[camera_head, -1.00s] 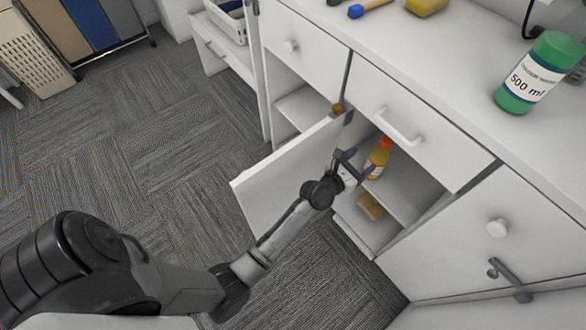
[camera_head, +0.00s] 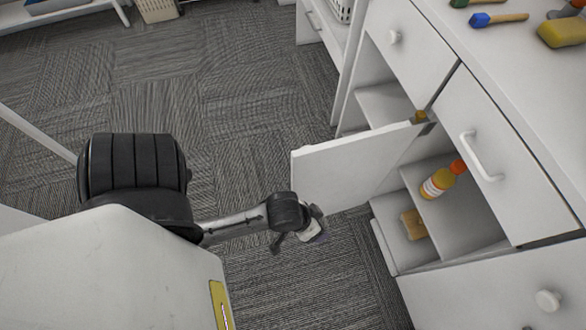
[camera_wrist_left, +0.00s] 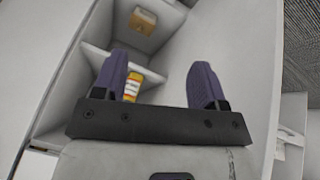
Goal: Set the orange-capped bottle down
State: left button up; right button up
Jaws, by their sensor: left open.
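The orange-capped bottle (camera_head: 437,183) stands on the middle shelf (camera_head: 462,221) inside the open cabinet. It has a yellow body, a pale label and an orange cap. My left gripper (camera_head: 312,228) is outside the cabinet, low by the open door and well to the left of the bottle, not touching it. In the left wrist view the gripper (camera_wrist_left: 159,72) is open, with nothing between its purple fingers. There the bottle (camera_wrist_left: 133,86) shows beyond the fingers, partly hidden by one finger and the gripper body. My right gripper is in neither current view.
The cabinet door (camera_head: 350,172) stands open toward my left arm. A wooden block-like item (camera_head: 413,224) sits on the lower shelf. A closed drawer (camera_head: 497,150) is above the bottle's compartment. A brush (camera_head: 498,19) and a yellow item (camera_head: 562,32) lie on the counter. Carpet floor is clear at the left.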

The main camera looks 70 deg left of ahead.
pick_arm(q)
jog(key=s+a+r+m+g+y, duration=0.1)
jog(key=s+m+g, duration=0.1)
jog(key=s+m, duration=0.2)
jog(key=shift+s+a+r+m, duration=0.2)
jog(key=shift+s+m, duration=0.1)
jog(key=shift+s, duration=0.8)
